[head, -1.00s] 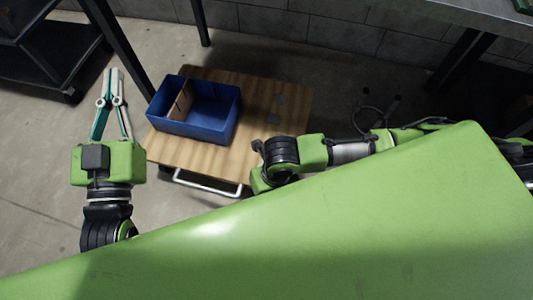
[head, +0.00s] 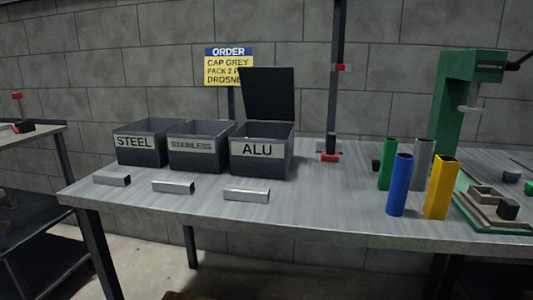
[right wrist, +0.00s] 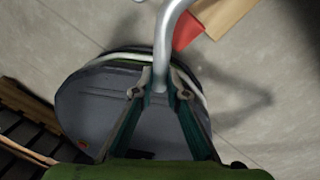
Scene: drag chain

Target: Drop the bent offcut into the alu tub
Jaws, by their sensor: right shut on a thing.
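The alu tub (head: 262,165) is a dark grey bin labelled ALU on the workbench in the head view. Its dark lid (head: 268,95) stands raised at the back, and its inside is mostly hidden. In the right wrist view my right gripper (right wrist: 160,92) is shut on a shiny, bent metal tube (right wrist: 163,45), which looks like the bent offcut. The tube curves up and right out of the frame, so its far end is hidden. Grey floor shows beneath it. My left gripper is not in view now.
The steel tub (head: 140,155) and stainless tub (head: 197,160) stand left of the alu tub. Short metal bars (head: 246,195) lie in front. Coloured tubes (head: 398,185) and a green press (head: 462,95) stand at the right. A red and tan object (right wrist: 205,22) lies near the tube's top.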

